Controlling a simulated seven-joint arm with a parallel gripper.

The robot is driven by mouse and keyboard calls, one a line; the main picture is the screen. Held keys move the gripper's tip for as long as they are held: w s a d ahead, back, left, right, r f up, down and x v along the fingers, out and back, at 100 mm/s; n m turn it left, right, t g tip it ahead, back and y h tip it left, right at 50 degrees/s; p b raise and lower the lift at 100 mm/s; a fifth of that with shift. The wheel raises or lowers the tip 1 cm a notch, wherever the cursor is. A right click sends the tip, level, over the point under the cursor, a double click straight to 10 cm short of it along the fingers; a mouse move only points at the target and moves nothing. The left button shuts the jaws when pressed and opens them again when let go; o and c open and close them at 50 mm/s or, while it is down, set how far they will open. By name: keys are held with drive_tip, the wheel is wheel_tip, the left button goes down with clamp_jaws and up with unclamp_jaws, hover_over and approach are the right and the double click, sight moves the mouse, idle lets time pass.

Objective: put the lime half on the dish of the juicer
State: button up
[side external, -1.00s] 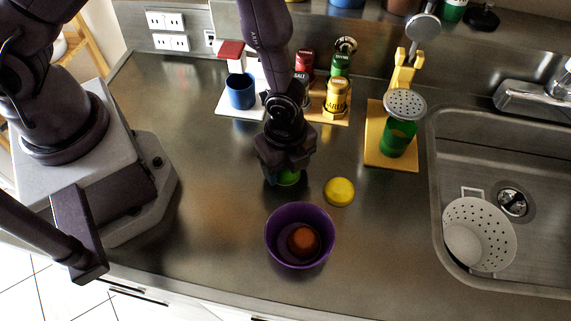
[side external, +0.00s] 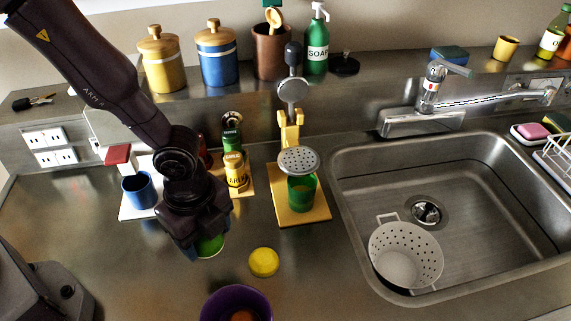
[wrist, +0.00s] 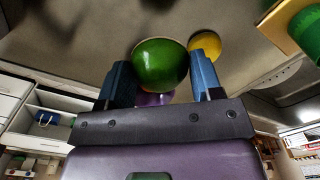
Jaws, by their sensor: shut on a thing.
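The lime half (wrist: 160,63) is green and rounded and sits between the two blue fingers of my gripper (wrist: 162,75) in the wrist view. In the side view my gripper (side external: 203,236) points down, shut on the lime half (side external: 210,246), which shows just below the fingers. Its height above the counter is hard to judge. The juicer (side external: 290,128) stands to the right and farther back on a yellow base. Its grey perforated dish (side external: 299,161) sits over a green cup (side external: 301,190) and appears empty. A grey press head (side external: 292,90) is raised above it.
A yellow lemon half (side external: 263,262) lies right of my gripper. A purple bowl (side external: 236,302) with an orange item stands in front. A spice rack (side external: 241,185) and blue mug (side external: 138,189) stand behind. The sink (side external: 345,200) with a white colander (side external: 405,256) is at right.

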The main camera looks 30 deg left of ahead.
drive_tip(key=w+d+r+m, duration=0.1)
drive_tip(key=w+d+m, duration=0.55)
drive_tip(key=d, duration=0.65)
wheel_tip(320, 180, up, 4)
drive_tip(key=m, duration=0.6)
hover_over(299, 159)
drive_tip(key=shift+r, duration=0.1)
drive_tip(key=shift+f, duration=1.75)
drive_tip(key=shift+f, duration=0.1)
drive_tip(key=o, duration=0.9)
